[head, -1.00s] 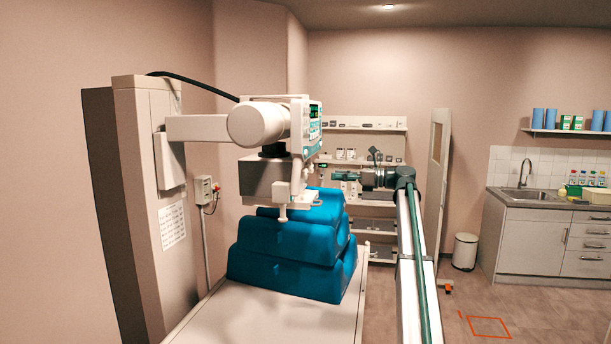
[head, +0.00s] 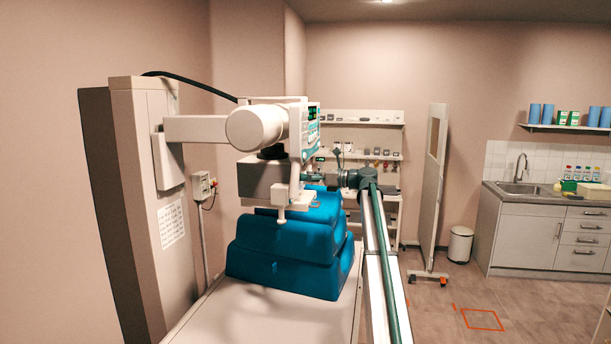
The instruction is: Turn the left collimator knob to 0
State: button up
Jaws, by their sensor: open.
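The x-ray head hangs from a wall column, with a white round tube housing (head: 257,128) and a control panel (head: 312,127) on its right side. Below it is the grey box of the collimator (head: 262,180), with a white bracket (head: 294,185) at its right front edge. The left collimator knob cannot be made out, nor can its setting. My gripper (head: 313,181) is just right of the collimator, at about its height, pointing left. It is open, but its fingertips are small and partly hidden behind the bracket. I cannot tell whether they touch anything.
Stacked blue cushions (head: 285,258) lie on the white table (head: 262,318) directly below the collimator, close under my gripper. Shelves with small items (head: 365,117) stand behind my arm. A white screen (head: 434,185) stands to the right, with open floor beyond.

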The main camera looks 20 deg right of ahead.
jog(key=c, duration=1.1)
jog(key=shift+c, duration=0.2)
